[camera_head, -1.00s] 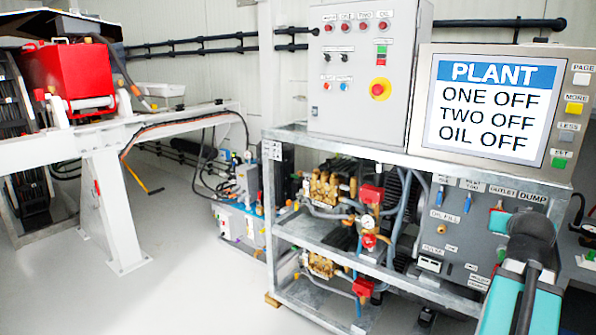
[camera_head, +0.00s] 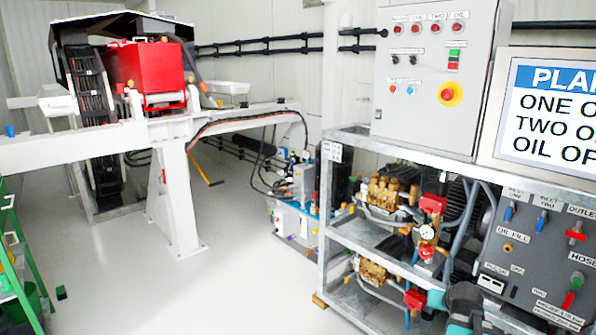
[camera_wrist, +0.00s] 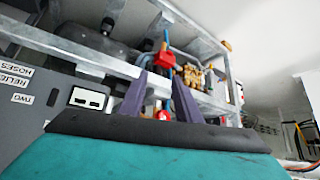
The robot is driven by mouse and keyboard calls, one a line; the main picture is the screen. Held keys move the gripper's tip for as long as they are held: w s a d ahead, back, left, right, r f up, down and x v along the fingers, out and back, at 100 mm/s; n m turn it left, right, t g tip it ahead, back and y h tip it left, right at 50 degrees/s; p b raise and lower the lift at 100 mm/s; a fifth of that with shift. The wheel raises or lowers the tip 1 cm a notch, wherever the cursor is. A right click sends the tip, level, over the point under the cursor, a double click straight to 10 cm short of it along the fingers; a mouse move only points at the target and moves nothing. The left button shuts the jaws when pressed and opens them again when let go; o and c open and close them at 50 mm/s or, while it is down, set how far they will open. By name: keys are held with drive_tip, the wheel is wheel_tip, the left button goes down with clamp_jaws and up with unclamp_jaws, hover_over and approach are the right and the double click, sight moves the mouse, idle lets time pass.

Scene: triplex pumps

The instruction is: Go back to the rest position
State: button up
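My gripper (camera_wrist: 162,85) shows in the wrist view as two purple fingers standing apart, with nothing between them. They point toward the pump frame's lower part, and I cannot tell the distance. In the head view only a teal and dark part of my arm shows at the bottom edge, right of centre, in front of the pump frame (camera_head: 385,247). The gripper itself is out of that view.
The metal pump frame carries brass pumps (camera_head: 388,192), a grey control box (camera_head: 430,75) and a PLANT screen (camera_head: 550,105) cut by the right edge. A white beam stand (camera_head: 176,195) with a red box (camera_head: 147,75) is left. Open floor (camera_head: 130,270) lies between.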

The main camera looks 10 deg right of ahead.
drive_tip(key=a+f+n+g+y, duration=0.1)
drive_tip(key=a+f+y, duration=0.1)
drive_tip(key=a+f, duration=0.8)
drive_tip(key=s+a+f+n+g+y, duration=0.1)
drive_tip(key=s+a+f+g, duration=0.1)
drive_tip(key=s+a+f, duration=0.45)
drive_tip(key=s+a+f+n+g, duration=0.2)
drive_tip(key=s+a+f, duration=0.1)
drive_tip(key=a+f, duration=0.5)
drive_tip(key=s+a+f+n+g+y, duration=0.1)
drive_tip(key=s+a+f+g, duration=0.1)
drive_tip(key=s+a+f, duration=0.35)
drive_tip(key=s+a+f+g, duration=0.2)
drive_tip(key=s+a+f, duration=0.1)
drive_tip(key=s+f, duration=0.4)
drive_tip(key=s+a+f+g, duration=0.2)
drive_tip(key=s+f, duration=0.2)
drive_tip(key=s, duration=0.5)
wheel_tip(320, 180, up, 14)
drive_tip(key=s+g+p, duration=0.1)
drive_tip(key=s+p, duration=0.2)
drive_tip(key=p, duration=1)
drive_tip(key=shift+a+r+g+h, duration=0.15)
drive_tip(key=shift+r+g+h, duration=0.15)
drive_tip(key=shift+g, duration=0.1)
